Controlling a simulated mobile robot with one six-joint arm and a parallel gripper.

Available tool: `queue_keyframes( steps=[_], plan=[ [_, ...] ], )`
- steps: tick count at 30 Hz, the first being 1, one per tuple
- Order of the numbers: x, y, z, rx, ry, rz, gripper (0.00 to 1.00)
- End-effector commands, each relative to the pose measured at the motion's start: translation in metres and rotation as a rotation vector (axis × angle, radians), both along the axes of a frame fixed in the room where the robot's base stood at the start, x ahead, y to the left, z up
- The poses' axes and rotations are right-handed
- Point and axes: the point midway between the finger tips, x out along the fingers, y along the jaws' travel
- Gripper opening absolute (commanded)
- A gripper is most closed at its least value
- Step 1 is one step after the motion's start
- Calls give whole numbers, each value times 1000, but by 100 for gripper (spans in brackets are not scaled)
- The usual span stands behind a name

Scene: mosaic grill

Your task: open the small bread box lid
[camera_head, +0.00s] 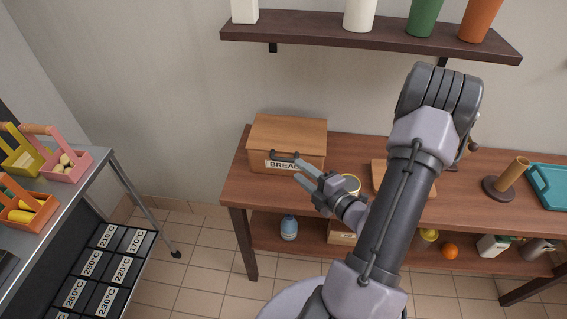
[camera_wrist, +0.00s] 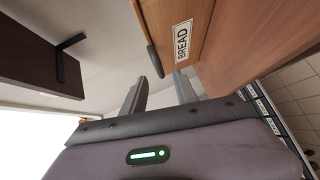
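The small wooden bread box (camera_head: 288,133) stands at the left end of the wooden table, with a "BREAD" label on its front. Its lid looks shut, and a dark handle (camera_head: 284,155) sits at the front, above the label. In the wrist view the box (camera_wrist: 200,20) fills the upper middle, turned on its side, with the handle (camera_wrist: 154,60) beside the label. My gripper (camera_head: 298,169) is just in front of the box, pointing at it. Its two fingers are apart with nothing between them. The handle appears just beyond the fingertips (camera_wrist: 163,80); I cannot tell whether they touch.
A dark wall shelf (camera_head: 370,37) with cups hangs above the table (camera_head: 237,187). A grill-side counter (camera_head: 88,180) with baskets is at the left.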

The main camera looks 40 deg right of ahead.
Motion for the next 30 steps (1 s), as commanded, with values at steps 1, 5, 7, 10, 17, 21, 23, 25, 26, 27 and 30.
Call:
queue_keyframes(
  steps=[1, 5, 7, 10, 17, 21, 23, 25, 26, 27, 30],
  plan=[
    [14, 1, -5, -3, -2, 8, 35],
    [44, -2, -8, -3, -2, 4, 35],
    [55, -3, -9, -3, -1, 3, 35],
    [66, -4, -10, -2, -1, 2, 35],
    [73, -5, -9, -1, -1, 1, 35],
    [73, -5, -9, -1, -1, 1, 35],
    [73, -5, -9, -1, -1, 1, 24],
    [73, -5, -9, -1, -1, 1, 10],
    [73, -5, -9, -1, -1, 1, 4],
    [73, -5, -9, -1, -1, 1, 0],
    [73, -5, -9, -1, -1, 1, 0]
  ],
)
